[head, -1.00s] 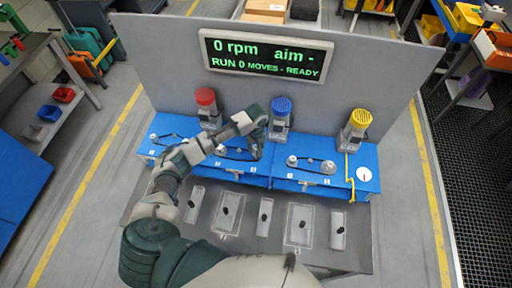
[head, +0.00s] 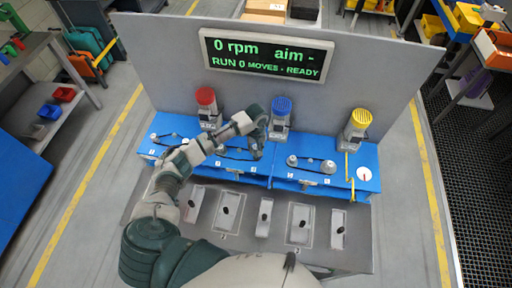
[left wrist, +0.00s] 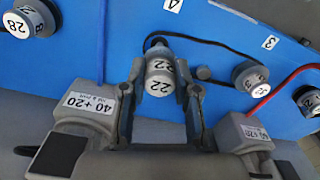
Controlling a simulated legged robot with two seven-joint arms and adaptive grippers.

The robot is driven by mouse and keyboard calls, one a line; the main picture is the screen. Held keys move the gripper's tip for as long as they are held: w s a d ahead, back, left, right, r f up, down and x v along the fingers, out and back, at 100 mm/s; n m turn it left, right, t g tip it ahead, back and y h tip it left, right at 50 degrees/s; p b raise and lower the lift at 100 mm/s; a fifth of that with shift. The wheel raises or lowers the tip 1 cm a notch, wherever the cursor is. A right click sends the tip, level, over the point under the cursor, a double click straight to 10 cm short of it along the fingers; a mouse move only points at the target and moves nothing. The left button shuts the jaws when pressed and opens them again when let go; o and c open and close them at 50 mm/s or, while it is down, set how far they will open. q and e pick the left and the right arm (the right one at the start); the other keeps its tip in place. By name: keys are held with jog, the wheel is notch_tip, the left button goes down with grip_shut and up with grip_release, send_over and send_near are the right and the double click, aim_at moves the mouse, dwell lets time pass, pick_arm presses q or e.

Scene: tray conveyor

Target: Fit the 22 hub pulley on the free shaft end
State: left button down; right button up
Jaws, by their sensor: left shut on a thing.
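My left gripper (head: 256,152) reaches over the blue bench (head: 150,149) between the red-topped and blue-topped motors. In the left wrist view its two fingers (left wrist: 165,113) are shut on a grey pulley marked 22 (left wrist: 160,75). A black belt (left wrist: 205,42) runs close past the held pulley; I cannot tell whether they touch. The shaft end under the pulley is hidden, so I cannot tell whether the pulley sits on it. My right gripper is not in view.
Motors with red (head: 206,96), blue (head: 281,104) and yellow (head: 361,117) tops stand along the bench back.

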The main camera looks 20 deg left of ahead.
aim_at(256, 147)
pick_arm(q)
jog(key=shift+f+b, duration=0.35)
jog(key=shift+f, duration=1.8)
jog(key=c, duration=0.8)
grip_release()
notch_tip(256, 147, up, 12)
jog(key=shift+w+f, duration=0.1)
